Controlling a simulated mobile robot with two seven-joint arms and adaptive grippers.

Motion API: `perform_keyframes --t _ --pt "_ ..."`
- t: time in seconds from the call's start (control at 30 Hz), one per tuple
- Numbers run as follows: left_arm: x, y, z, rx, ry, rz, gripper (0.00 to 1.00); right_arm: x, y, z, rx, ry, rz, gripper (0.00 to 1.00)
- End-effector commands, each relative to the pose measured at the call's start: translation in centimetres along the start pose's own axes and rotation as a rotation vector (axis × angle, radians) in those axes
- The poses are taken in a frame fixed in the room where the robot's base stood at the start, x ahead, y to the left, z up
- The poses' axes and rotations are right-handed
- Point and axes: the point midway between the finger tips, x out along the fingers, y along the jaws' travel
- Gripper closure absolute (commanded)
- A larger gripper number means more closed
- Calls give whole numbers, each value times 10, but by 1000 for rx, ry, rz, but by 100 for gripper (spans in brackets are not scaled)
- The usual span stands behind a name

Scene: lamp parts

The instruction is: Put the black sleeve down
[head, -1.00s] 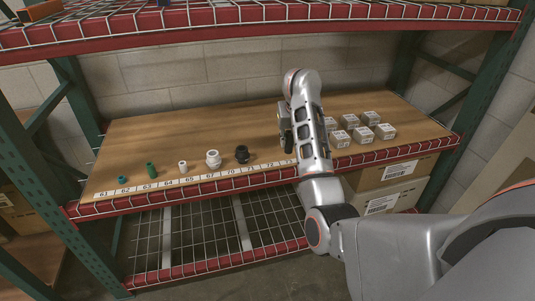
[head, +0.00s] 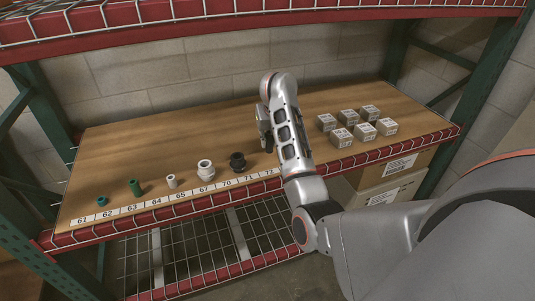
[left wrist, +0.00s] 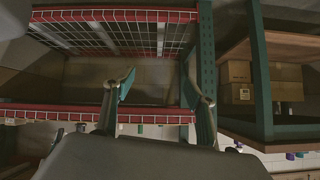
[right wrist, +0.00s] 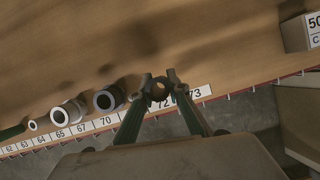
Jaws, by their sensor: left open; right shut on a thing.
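My right gripper (right wrist: 160,82) is shut on the black sleeve (right wrist: 159,92), a small dark ring seen end-on between the fingertips in the right wrist view. It is over the wooden shelf by the front labels 72 and 73. I cannot tell whether the sleeve touches the board. In the head view the right gripper (head: 265,130) points down at the shelf, and its own arm largely hides the sleeve. My left gripper (left wrist: 164,88) is open and empty, away from the parts, facing the rack's red beams.
A dark ringed part (head: 237,162) stands close to the left of the held sleeve. White fittings (head: 205,170) and green parts (head: 134,187) continue leftward along the labels. Several small grey boxes (head: 349,117) stand to the right. The board (head: 190,128) behind the row is clear.

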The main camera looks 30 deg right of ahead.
Motion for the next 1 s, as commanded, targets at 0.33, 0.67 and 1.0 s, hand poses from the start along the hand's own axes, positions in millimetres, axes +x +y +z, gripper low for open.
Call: perform_keyframes --t 0.33,0.67,1.0 --pt "10 -8 3 14 5 -16 44 44 0 -19 -2 3 -1 100" --pt "9 -11 -7 17 21 -21 44 46 0 -18 1 -3 1 100" --pt "9 -8 0 16 10 -16 44 48 0 -19 0 -3 0 67"
